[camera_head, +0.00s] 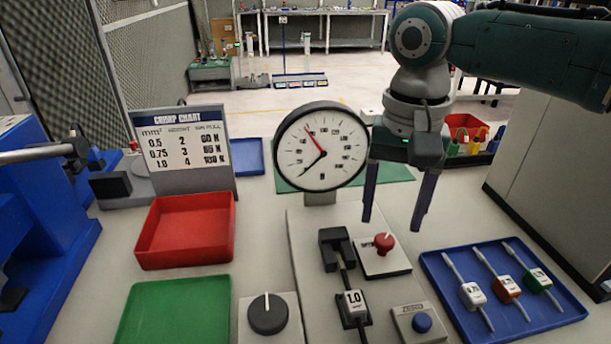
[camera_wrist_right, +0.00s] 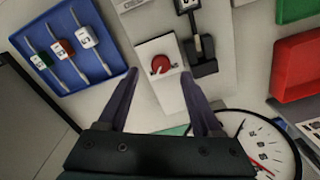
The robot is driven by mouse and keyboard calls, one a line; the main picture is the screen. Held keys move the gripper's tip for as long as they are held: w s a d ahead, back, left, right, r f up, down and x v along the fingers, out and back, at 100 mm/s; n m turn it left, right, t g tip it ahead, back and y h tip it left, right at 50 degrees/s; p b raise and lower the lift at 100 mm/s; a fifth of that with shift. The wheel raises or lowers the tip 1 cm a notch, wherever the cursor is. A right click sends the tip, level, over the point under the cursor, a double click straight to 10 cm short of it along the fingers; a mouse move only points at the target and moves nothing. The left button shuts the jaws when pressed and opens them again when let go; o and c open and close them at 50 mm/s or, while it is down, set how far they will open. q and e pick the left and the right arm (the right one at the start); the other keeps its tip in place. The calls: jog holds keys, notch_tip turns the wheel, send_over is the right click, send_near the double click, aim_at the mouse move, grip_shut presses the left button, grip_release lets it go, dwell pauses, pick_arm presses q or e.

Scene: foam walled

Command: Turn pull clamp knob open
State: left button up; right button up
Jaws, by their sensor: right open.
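A red knob (camera_head: 384,242) with a pale pointer line sits on a light square plate (camera_head: 385,264), right of a black clamp (camera_head: 335,248). A cable runs from the clamp to a lower black block with a white "1.0" tag (camera_head: 353,302). My right gripper (camera_head: 392,224) is open and empty, its two fingers pointing down above the knob and not visibly touching it. In the right wrist view the knob (camera_wrist_right: 160,65) shows between the open fingertips (camera_wrist_right: 159,73). My left gripper is not in view.
A round dial gauge (camera_head: 321,146) stands behind the clamp, close to my right gripper. A blue tray (camera_head: 440,268) with tagged cables lies right. A black dial (camera_head: 268,313), blue ZERO button (camera_head: 422,322), red tray (camera_head: 186,230), green tray (camera_head: 173,310) and crimp chart (camera_head: 185,150) are nearby.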

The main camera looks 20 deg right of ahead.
aim_at(386, 239)
notch_tip(386, 239, down, 4)
jog(key=shift+f+b, duration=0.1)
jog(key=shift+b, duration=0.25)
grip_shut()
dwell(0.4)
